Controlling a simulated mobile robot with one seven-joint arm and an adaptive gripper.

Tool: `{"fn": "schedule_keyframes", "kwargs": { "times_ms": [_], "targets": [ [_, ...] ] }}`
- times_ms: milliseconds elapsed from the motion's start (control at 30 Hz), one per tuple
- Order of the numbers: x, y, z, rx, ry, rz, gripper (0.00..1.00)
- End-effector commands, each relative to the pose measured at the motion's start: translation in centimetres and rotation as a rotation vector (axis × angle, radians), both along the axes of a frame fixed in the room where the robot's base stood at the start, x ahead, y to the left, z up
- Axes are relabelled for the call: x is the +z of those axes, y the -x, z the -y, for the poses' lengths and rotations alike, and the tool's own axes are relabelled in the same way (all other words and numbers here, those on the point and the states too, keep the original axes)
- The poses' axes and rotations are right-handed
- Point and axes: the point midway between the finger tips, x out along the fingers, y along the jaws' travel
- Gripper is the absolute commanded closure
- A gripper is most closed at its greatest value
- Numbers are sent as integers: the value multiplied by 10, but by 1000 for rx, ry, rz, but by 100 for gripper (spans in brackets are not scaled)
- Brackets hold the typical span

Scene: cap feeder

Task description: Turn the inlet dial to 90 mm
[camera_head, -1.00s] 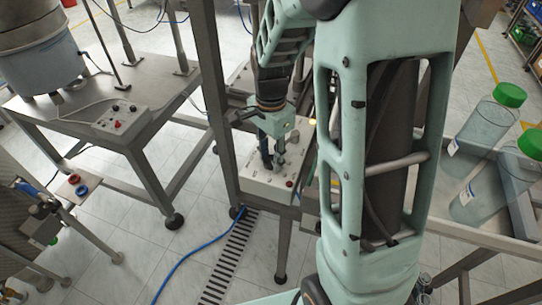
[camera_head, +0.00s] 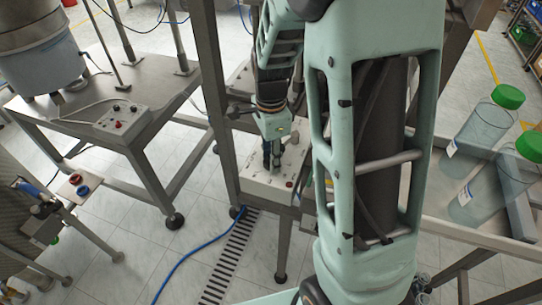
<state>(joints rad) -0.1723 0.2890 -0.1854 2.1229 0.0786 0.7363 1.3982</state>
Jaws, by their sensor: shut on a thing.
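A pale control box (camera_head: 262,187) with small controls and a red button (camera_head: 289,184) on its top sits beside a grey frame post, in the middle of the head view. My gripper (camera_head: 271,165) points down onto the top of this box, its dark fingers close together. It is shut on a small knob on the box. The knob is hidden by the fingers, so its scale and pointer setting cannot be read, nor can I tell its label.
The grey post (camera_head: 217,100) stands close left of my gripper. A second control box (camera_head: 121,120) lies on the left steel table (camera_head: 60,115). Clear bottles with green caps (camera_head: 509,96) are at right. A blue hose (camera_head: 190,255) crosses the floor.

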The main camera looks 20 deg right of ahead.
Motion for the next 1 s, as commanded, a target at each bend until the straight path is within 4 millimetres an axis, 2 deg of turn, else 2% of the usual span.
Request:
{"fn": "schedule_keyframes", "kwargs": {
  "times_ms": [133, 167, 300, 567, 667, 767, 1000],
  "targets": [
    [0, -1, 0, 0, 0, 2, 93],
    [0, -1, 0, 1, 0, 2, 66],
    [0, 0, 0, 1, 0, 1, 51],
    [1, 0, 0, 1, 0, 1, 51],
    [6, -1, 0, 2, 0, 4, 51],
    [21, -2, 0, 3, 0, 7, 51],
    [72, -2, 0, 2, -1, 7, 51]
  ]
}}
